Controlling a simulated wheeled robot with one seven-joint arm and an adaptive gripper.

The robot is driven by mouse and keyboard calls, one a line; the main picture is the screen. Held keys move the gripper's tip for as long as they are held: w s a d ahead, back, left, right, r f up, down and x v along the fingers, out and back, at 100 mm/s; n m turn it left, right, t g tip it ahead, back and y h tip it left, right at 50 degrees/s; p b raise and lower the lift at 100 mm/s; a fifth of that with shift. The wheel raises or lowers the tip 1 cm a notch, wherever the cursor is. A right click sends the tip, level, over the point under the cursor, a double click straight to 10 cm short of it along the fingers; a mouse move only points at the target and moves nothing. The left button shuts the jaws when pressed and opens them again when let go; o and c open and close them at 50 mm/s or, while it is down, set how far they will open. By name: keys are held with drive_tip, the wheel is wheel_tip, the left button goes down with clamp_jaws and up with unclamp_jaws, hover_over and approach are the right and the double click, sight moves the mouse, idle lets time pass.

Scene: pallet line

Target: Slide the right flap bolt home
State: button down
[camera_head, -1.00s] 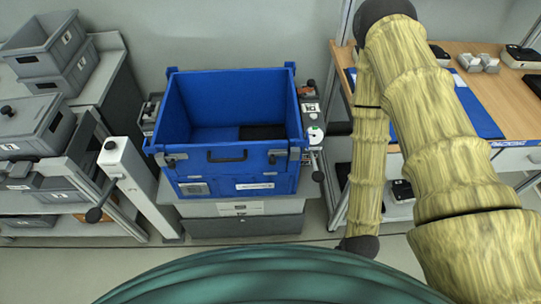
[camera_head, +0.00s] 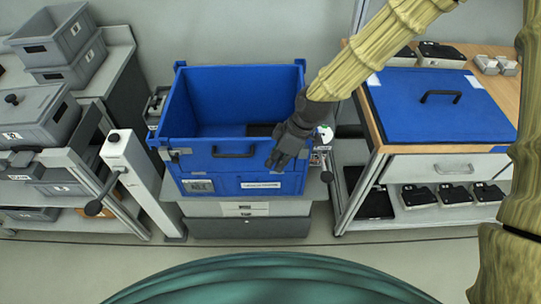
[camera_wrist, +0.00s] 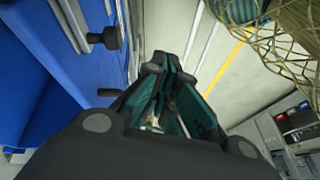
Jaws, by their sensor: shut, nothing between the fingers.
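The blue crate (camera_head: 222,170) stands on a grey base, with a black handle (camera_head: 233,153) on its front flap. A small grey bolt fitting (camera_head: 175,154) shows at the flap's left end. The flap's right end, where the right bolt sits, is hidden behind my gripper (camera_head: 274,164). My gripper is shut and empty, pointing down in front of the crate's front right corner. In the wrist view, its closed fingers (camera_wrist: 163,92) lie right of the blue wall (camera_wrist: 70,75). A black knob (camera_wrist: 105,38) stands out near that wall; I cannot tell whether it belongs to the bolt.
A workbench (camera_head: 366,115) with a blue lid (camera_head: 430,107) stands at the right. A white post (camera_head: 140,180) with a black-knobbed lever (camera_head: 93,207) stands close to the crate's left. Grey bins (camera_head: 40,118) fill the left racks. The floor in front is clear.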

drive_tip(key=w+a+r+n, duration=0.1)
drive_tip(key=w+r+n, duration=0.3)
drive_tip(key=r, duration=0.6)
drive_tip(key=shift+w+a+n+b, duration=0.25)
drive_tip(key=shift+n+b, duration=0.05)
drive_tip(key=shift+b, duration=0.05)
drive_tip(key=shift+f, duration=0.1)
drive_tip(key=p, duration=0.4)
hover_over(268, 152)
drive_tip(key=s, duration=0.5)
wheel_tip(268, 152, down, 11)
drive_tip(key=shift+w+d, duration=0.25)
drive_tip(key=shift+d, duration=0.1)
